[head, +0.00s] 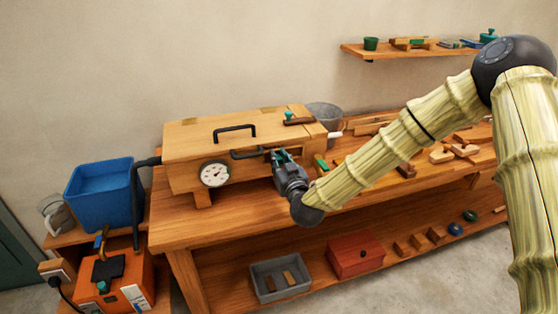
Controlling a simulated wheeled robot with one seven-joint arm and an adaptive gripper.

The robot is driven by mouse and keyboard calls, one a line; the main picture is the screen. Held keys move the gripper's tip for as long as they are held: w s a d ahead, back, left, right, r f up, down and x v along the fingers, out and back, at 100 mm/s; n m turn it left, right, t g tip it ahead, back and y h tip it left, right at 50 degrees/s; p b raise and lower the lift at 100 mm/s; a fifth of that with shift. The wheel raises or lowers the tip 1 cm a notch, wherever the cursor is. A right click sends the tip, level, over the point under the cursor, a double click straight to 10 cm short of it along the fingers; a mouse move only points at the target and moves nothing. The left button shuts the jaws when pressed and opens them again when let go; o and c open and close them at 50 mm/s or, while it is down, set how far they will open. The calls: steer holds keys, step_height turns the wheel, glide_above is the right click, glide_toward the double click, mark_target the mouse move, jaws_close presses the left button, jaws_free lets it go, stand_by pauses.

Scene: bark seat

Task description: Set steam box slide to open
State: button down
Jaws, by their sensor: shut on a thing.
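The steam box (185,143) is a pale wooden box on the workbench, with a round dial (215,173) on its front. A black handle (234,132) is on its lid. A dark strip with a teal knob (289,116) lies on top at the right end. A black bar (246,154) runs along the upper front. My gripper (277,158) is at the right end of this bar, shut on it; its fingers hide the contact. Which part is the slide is not clear.
The workbench (225,219) holds wood blocks right of the box, beside my arm. A grey bucket (325,115) stands behind the box's right end. A blue tank (101,193) and orange unit (122,277) stand at left. A wall shelf (385,52) is above right.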

steer(key=d+b, duration=0.1)
steer(key=d, duration=0.1)
steer(key=w+d+b, duration=0.1)
steer(key=d, duration=0.1)
steer(key=shift+w+f, duration=0.1)
steer(key=shift+w, duration=0.05)
steer(key=shift+w+d, duration=0.2)
steer(key=shift+d, duration=0.35)
steer(key=c, duration=1.3)
jaws_free()
steer(key=shift+d, duration=0.2)
steer(key=shift+a, duration=0.1)
steer(key=shift+a, duration=0.1)
steer(key=shift+s, duration=0.15)
steer(key=v, duration=1.1)
steer(key=shift+s+d, duration=0.3)
